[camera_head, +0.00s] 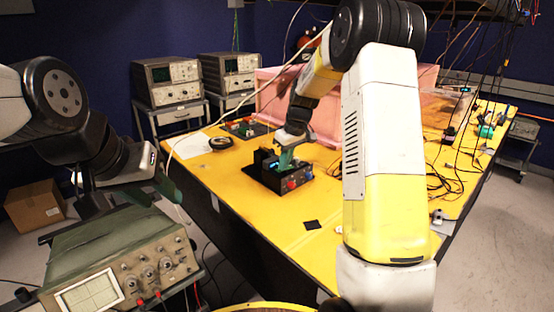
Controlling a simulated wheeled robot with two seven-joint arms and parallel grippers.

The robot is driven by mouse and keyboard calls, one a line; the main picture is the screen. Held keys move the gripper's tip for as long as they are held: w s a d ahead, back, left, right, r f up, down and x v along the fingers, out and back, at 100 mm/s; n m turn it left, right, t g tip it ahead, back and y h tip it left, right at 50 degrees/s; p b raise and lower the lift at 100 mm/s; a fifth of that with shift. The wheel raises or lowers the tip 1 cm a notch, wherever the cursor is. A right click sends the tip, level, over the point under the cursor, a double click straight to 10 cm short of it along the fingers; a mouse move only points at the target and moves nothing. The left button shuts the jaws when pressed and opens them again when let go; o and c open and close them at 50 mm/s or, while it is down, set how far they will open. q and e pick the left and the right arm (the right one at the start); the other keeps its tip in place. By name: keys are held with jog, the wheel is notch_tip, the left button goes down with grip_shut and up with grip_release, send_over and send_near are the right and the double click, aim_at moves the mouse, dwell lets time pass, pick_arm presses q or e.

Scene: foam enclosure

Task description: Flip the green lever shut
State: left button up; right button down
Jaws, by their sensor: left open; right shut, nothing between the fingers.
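A green lever cannot be told apart from the green gripper fingers over this box. My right arm reaches across from the right, and my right gripper (287,158) points down at the box's top. Its green fingers are shut and at or very near the box; whether they touch it I cannot tell. My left gripper (167,188) is at the left, off the table edge and above the green oscilloscope. It is open and empty, apart from the box.
The yellow table (240,210) has clear room left and in front of the box. A pink foam wall (325,115) stands behind it. A tape roll (221,143) lies at the back left. Cables (425,180) clutter the right. The oscilloscope (115,265) stands at front left.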

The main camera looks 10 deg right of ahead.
jog(key=shift+s+a+f, duration=0.15)
jog(key=shift+a+f, duration=0.05)
jog(key=shift+f, duration=0.05)
jog(key=shift+d, duration=0.1)
jog(key=shift+w+d+r, duration=0.3)
jog(key=shift+w+d, duration=0.2)
jog(key=shift+d, duration=0.15)
jog(key=shift+t, duration=0.3)
jog(key=s+a+r, duration=0.1)
jog(key=s+r, duration=0.1)
jog(key=r, duration=0.4)
jog(key=s+a+r, duration=0.1)
jog(key=s+r, duration=0.1)
jog(key=r, duration=0.5)
jog(key=shift+s, duration=0.3)
jog(key=shift+s+f, duration=0.1)
